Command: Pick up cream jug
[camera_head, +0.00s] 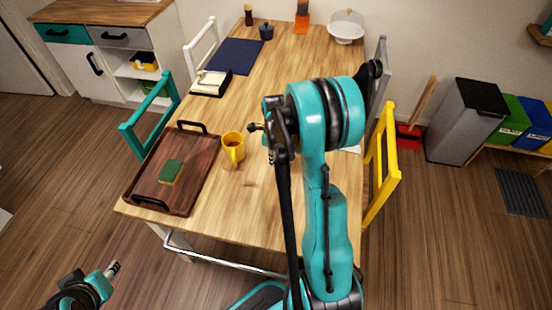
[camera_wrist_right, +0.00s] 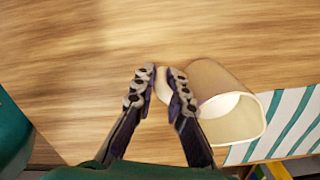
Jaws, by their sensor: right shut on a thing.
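The cream jug (camera_wrist_right: 218,90) shows in the right wrist view, its open mouth facing the lower right of the picture. My right gripper (camera_wrist_right: 161,82) is shut on its handle, which sits between the two fingertips. I cannot tell whether the jug touches the table. In the head view my right arm hides the jug and most of the gripper. My left gripper (camera_head: 114,268) is low at the left of the head view, away from the table; its finger opening is too small to judge.
A yellow mug (camera_head: 232,147) stands beside a dark wooden tray (camera_head: 202,182) holding a green sponge (camera_head: 171,171). A teal-striped cloth (camera_wrist_right: 285,125) lies by the jug. Yellow (camera_head: 383,165) and teal (camera_head: 147,118) chairs flank the table (camera_head: 240,215). The table's near middle is clear.

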